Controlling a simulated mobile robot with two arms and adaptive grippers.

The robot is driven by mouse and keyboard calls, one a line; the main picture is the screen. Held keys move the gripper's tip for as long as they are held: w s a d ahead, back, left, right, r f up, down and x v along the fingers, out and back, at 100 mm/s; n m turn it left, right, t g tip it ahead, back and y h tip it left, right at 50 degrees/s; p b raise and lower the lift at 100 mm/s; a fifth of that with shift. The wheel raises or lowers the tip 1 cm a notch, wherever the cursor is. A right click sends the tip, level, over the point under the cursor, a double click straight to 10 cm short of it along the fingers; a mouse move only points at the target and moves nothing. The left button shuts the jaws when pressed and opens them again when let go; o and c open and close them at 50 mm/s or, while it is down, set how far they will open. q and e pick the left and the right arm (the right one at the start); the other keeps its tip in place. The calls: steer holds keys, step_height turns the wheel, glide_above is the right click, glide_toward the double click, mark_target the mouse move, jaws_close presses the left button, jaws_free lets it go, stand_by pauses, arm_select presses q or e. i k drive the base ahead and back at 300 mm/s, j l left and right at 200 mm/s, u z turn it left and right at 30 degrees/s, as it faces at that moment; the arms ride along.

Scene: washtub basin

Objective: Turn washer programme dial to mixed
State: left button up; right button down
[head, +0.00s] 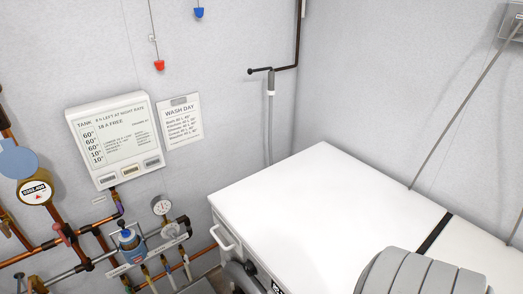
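A white appliance (330,205), which looks like the washer, stands against the back and right walls, mostly its flat top showing. Its front face is seen at a steep angle. A white handle (223,240) sits at its upper left front. A small dark round knob (250,268) shows lower on the front near the bottom edge; I cannot tell if it is the programme dial, and no setting can be read. Neither of my grippers shows in the head view.
A tank panel (115,138) and a wash day sheet (181,118) hang on the wall. Copper pipes, a round gauge (161,205) and a blue-topped valve (127,235) fill the lower left. A grey ribbed shape (418,272) covers the lower right. The appliance's top is clear.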

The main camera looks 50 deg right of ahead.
mark_target(251, 269)
steer(key=z, duration=1.3)
